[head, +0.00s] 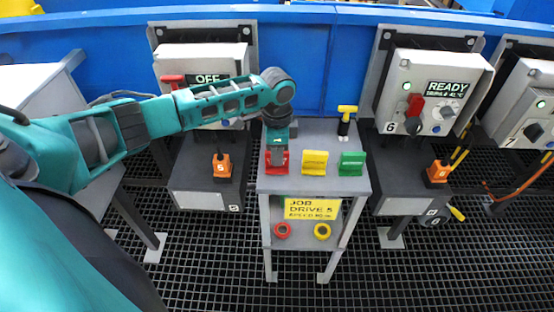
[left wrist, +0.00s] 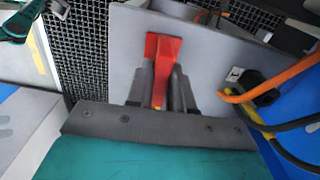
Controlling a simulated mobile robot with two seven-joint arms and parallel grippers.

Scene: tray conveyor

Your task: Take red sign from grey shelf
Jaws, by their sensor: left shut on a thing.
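The red sign (head: 270,166) stands at the left end of the top of the grey shelf (head: 330,188). My left gripper (head: 277,156) reaches down over it from above and is shut on it. In the left wrist view the red sign (left wrist: 162,58) shows between the two dark fingers of my left gripper (left wrist: 160,95), with the grey shelf top around it. The gripper hides part of the sign, and I cannot tell whether the sign still touches the shelf. My right gripper is not in view.
A yellow sign (head: 314,162) and a green sign (head: 351,163) stand to the right on the shelf top, with a yellow-handled item (head: 346,118) behind. The lower shelf holds a red ring (head: 282,230) and a yellow ring (head: 322,231). Control boxes (head: 434,92) stand on both sides.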

